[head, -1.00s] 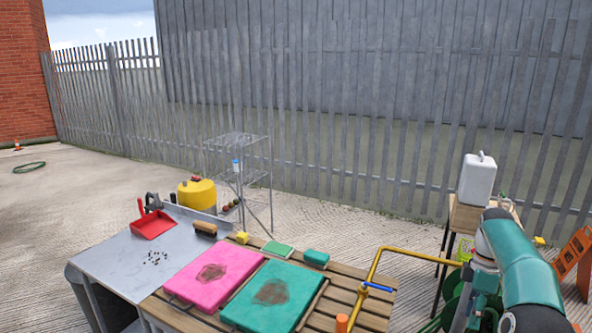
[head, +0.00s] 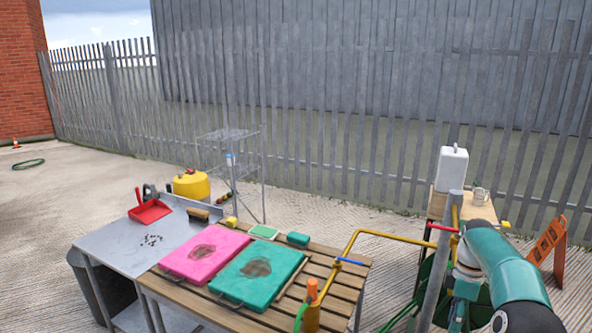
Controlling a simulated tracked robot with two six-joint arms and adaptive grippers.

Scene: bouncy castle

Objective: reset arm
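My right arm (head: 505,270) comes in from the lower right, teal and bent. Its gripper cannot be made out in the head view. My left gripper and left arm are out of view. A pink pad (head: 207,252) and a teal pad (head: 258,274), each with a dark brown stain, lie side by side on a slatted wooden table (head: 330,290).
A metal table (head: 115,245) at left holds a red dustpan (head: 150,211) and dark crumbs. A yellow pipe (head: 385,235) with a blue handle rises at the wooden table's right. A white jerrycan (head: 451,169) stands on a stand beyond. An orange sign (head: 547,241) stands at right.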

